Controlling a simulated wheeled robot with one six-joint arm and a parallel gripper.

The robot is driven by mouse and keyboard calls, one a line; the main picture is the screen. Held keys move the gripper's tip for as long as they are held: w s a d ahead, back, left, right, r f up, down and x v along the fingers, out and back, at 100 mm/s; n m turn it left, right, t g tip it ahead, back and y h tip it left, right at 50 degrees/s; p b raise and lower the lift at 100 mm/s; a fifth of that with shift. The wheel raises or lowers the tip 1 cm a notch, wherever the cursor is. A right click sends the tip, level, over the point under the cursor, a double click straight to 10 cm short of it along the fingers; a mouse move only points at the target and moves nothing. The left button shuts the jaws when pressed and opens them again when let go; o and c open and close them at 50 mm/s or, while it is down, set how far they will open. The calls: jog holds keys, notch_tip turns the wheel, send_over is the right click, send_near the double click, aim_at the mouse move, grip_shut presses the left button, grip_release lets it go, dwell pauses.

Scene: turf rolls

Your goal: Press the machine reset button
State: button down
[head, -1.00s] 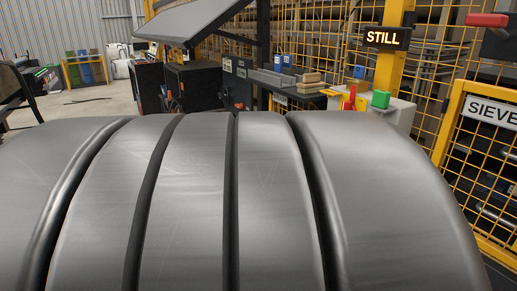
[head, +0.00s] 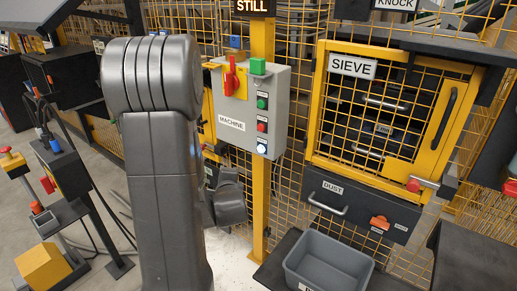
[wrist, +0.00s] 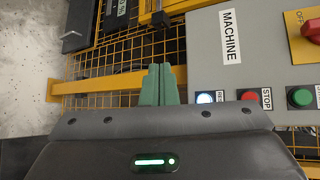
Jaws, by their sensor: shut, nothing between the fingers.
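The grey machine control box (head: 235,138) hangs on a yellow post, right of my arm in the head view. Down its front run a green button (head: 262,103), a red button (head: 262,127) and, lowest, a lit blue-white button (head: 262,147). In the wrist view the box lies sideways, and the lit button (wrist: 206,97), labelled "RE…" with the rest hidden, is nearest my gripper. The red stop button (wrist: 249,96) is beyond it. My gripper (wrist: 158,67) has its green fingers together, empty, left of the lit button and apart from it. The head view does not show the fingers.
A red switch on a yellow plate (head: 234,82) sits at the box top. A yellow mesh fence stands behind, with the sieve cabinet (head: 390,110) to the right. A grey bin (head: 328,262) is below right. Stands with buttons (head: 50,205) are at left.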

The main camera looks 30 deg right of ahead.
aim_at(261, 149)
jog(key=shift+w+d+r+m+t+h, duration=0.2)
jog(key=shift+d+m+t, duration=0.25)
jog(key=shift+d+m, duration=0.5)
jog(key=shift+w+d+r+m+t+h, duration=0.1)
jog(key=shift+d+m+t+h, duration=0.15)
jog(key=shift+d+m+t, duration=0.5)
jog(key=shift+w+d+r+m+t+h, duration=0.15)
jog(key=shift+d+m+t+h, duration=0.1)
jog(key=shift+d+m, duration=0.9)
jog(key=shift+p, duration=0.3)
jog(key=w+d+p, duration=0.2)
jog(key=w+d, duration=0.1)
jog(key=d, duration=0.4)
jog(key=shift+w+d, duration=0.35)
jog(key=shift+w, duration=0.05)
jog(key=shift+w+d, duration=0.2)
jog(key=shift+d, duration=0.15)
